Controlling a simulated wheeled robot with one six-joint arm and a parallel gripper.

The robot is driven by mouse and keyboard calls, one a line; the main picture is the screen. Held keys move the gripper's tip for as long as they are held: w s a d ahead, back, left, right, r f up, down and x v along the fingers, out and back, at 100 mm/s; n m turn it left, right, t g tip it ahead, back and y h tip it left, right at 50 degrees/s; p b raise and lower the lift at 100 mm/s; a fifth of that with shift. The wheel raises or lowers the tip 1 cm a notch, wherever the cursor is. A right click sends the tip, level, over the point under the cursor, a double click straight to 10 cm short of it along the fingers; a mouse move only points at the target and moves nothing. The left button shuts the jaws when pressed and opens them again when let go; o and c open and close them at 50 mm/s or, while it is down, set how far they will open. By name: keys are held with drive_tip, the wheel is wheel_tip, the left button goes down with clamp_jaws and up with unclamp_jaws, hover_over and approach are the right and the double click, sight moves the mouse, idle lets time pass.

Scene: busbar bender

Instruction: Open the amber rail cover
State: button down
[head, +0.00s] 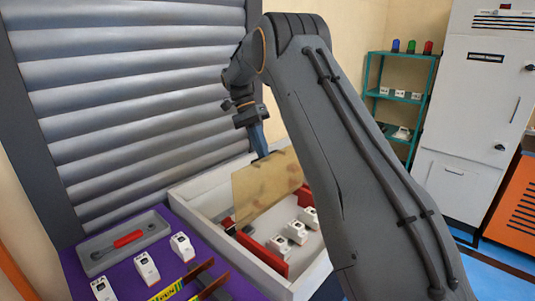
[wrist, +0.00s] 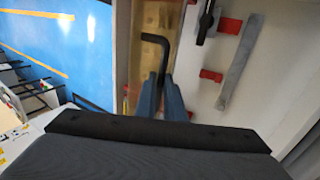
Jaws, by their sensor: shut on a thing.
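The amber rail cover (head: 262,190) is a translucent yellowish panel. It stands tilted up above the white box (head: 196,188), and part of it is hidden behind my arm. In the wrist view the cover (wrist: 142,22) shows as an amber strip at the top. A black bent handle (wrist: 156,40) lies against it. My gripper (head: 262,152) is at the cover's top edge in the head view. In the wrist view my blue gripper fingers (wrist: 162,90) are closed on the handle; the exact contact is partly hidden.
The box holds red rails (head: 262,252) and white modules (head: 297,232). A purple surface with a grey tray (head: 100,250) and more white modules (head: 147,268) lies at left. In the wrist view, a grey bar (wrist: 240,65) and black lever (wrist: 205,22) lie right of my fingers.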

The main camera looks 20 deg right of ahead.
drive_tip(key=shift+s+f, duration=0.1)
drive_tip(key=shift+f, duration=0.2)
drive_tip(key=c, duration=1.8)
unclamp_jaws()
drive_tip(key=shift+c, duration=0.2)
drive_tip(key=shift+r, duration=0.15)
drive_tip(key=shift+r, duration=0.1)
drive_tip(key=b+v, duration=0.2)
drive_tip(key=v, duration=0.5)
drive_tip(key=shift+w+r, duration=0.25)
drive_tip(key=shift+a, duration=0.1)
